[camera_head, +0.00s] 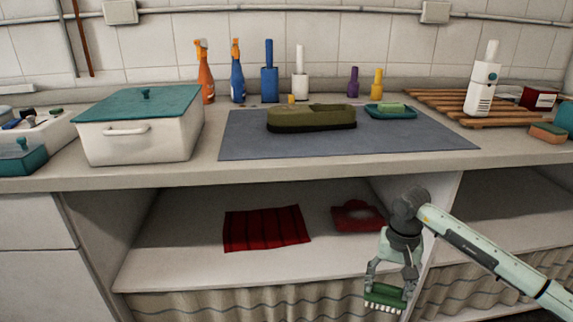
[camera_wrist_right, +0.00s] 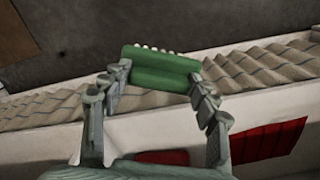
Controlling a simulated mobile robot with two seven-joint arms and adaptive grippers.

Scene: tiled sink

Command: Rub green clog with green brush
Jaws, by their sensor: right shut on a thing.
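The green clog (camera_head: 312,118) lies on the grey-blue mat (camera_head: 250,145) on the counter. The green brush (camera_head: 384,297) with white bristles is held in my right gripper (camera_head: 388,282), low in front of the cabinet under the counter. My right gripper is shut on the brush, well below and apart from the clog. In the right wrist view the brush (camera_wrist_right: 160,68) sits between the two fingers, with white bristles at its far edge. My left gripper is not in view.
A white box with a teal lid (camera_head: 140,125) stands left of the mat. A green soap on a teal dish (camera_head: 390,110) is right of the clog. Spray bottles (camera_head: 205,75) stand behind. A folded red cloth (camera_head: 266,228) lies on the shelf below the counter edge.

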